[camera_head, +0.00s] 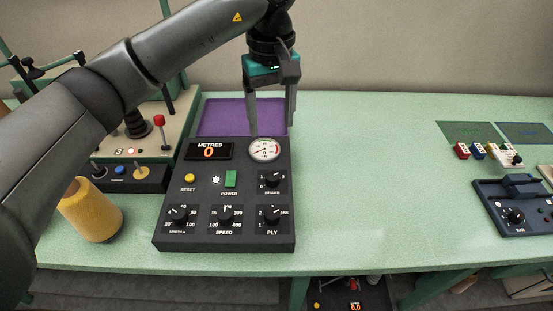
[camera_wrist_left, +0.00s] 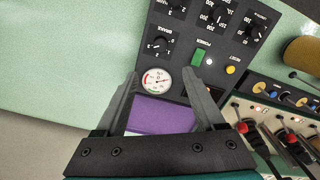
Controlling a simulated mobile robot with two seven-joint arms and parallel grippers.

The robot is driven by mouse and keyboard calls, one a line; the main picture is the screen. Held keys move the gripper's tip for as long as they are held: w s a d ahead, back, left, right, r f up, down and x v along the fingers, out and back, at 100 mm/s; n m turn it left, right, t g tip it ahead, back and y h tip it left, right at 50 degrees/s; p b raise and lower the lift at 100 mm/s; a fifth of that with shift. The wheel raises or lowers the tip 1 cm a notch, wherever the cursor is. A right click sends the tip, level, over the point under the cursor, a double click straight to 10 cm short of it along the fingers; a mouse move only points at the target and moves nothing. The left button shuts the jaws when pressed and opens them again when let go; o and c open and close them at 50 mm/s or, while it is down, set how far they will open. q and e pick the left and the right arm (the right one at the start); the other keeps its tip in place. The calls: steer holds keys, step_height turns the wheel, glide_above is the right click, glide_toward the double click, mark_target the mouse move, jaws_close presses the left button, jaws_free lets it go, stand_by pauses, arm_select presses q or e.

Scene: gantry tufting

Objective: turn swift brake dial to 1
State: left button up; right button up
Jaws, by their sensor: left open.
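The brake dial (camera_head: 272,180) is a black knob with a white number scale, on the right side of a dark control box (camera_head: 170,241). My left gripper (camera_head: 271,127) is open and empty, pointing down over the back edge of the box by the round gauge (camera_head: 264,149), behind the brake dial. In the left wrist view its fingers (camera_wrist_left: 160,74) frame the gauge and a purple mat. My right gripper is not in view.
The box also carries a display reading 0 (camera_head: 209,151), a yellow reset button (camera_head: 189,179), a green power switch (camera_head: 231,179) and length, speed and ply dials. A purple mat (camera_head: 213,117) lies behind it. A yellow cone (camera_head: 90,210) stands left.

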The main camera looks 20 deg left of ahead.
arm_select(q)
glide_toward(272, 176)
step_height(272, 176, down, 8)
steer(key=shift+r, duration=0.1)
steer(key=shift+f, duration=0.45)
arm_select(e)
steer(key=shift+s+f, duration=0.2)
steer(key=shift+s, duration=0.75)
arm_select(q)
jaws_close()
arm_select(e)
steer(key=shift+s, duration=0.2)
